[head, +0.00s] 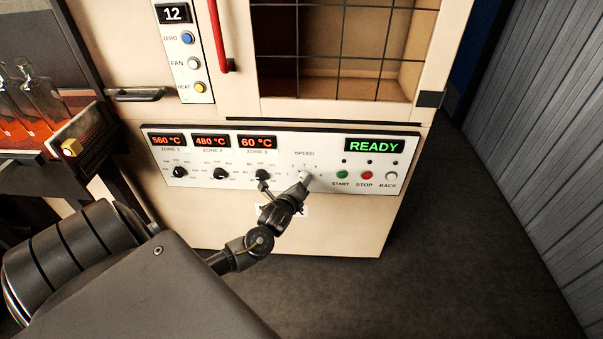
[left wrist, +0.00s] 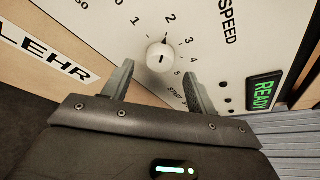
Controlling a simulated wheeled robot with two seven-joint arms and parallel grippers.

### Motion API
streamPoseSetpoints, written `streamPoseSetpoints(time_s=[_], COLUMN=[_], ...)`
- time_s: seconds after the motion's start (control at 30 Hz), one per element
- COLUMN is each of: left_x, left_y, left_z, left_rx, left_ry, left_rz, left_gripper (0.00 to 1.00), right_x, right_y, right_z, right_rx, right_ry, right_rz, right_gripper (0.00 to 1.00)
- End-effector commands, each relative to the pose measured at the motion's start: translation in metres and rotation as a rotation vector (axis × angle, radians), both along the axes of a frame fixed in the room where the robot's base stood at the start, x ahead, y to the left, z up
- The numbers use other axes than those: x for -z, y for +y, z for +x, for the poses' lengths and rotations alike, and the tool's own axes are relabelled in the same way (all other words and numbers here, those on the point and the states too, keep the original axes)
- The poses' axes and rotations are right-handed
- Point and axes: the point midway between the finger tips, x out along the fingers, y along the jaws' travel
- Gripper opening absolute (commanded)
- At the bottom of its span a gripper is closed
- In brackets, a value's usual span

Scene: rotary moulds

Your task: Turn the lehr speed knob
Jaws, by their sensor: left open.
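The lehr speed knob (left wrist: 158,58) is a small round white knob with a dark mark on its face. It sits below the SPEED label, inside a dial numbered 1 to 5, on the white control panel (head: 225,180). A small dark tick shows above it near the 2; I cannot tell the exact setting. My left gripper (left wrist: 160,71) is open, its fingers apart on either side of the knob's near side. I cannot tell whether they touch it. My right gripper is not in view.
Black zone knobs (head: 220,174) line the panel to the left. The green START button (head: 342,175), red STOP button (head: 367,175) and white BACK button (head: 391,176) are close on the right. The display (head: 374,146) reads READY. Open floor (head: 460,260) lies right.

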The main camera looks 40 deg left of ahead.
Motion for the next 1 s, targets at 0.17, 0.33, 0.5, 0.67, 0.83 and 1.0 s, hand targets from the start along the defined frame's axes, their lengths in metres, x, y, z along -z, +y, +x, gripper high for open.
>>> streamPoseSetpoints(time_s=[0.17,0.33,0.5,0.67,0.83,1.0], left_x=[-0.010,-0.016,-0.019,-0.019,-0.019,-0.019], left_y=[-0.014,-0.021,-0.024,-0.024,-0.024,-0.024], left_z=[-0.034,-0.055,-0.064,-0.064,-0.064,-0.064], left_rx=[0.002,0.000,0.000,-0.001,-0.001,-0.001], left_ry=[0.001,0.002,0.001,0.001,0.001,0.001], left_rz=[-0.002,-0.002,-0.001,0.000,0.000,0.000], left_gripper=[0.58,0.58,0.58,0.58,0.58,0.58], right_x=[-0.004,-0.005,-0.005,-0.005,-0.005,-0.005], right_y=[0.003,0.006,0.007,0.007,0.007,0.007], right_z=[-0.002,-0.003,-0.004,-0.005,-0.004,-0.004], right_rx=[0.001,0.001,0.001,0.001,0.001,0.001], right_ry=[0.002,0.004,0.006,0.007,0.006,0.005], right_rz=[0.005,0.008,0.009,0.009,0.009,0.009], right_gripper=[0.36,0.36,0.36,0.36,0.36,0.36])
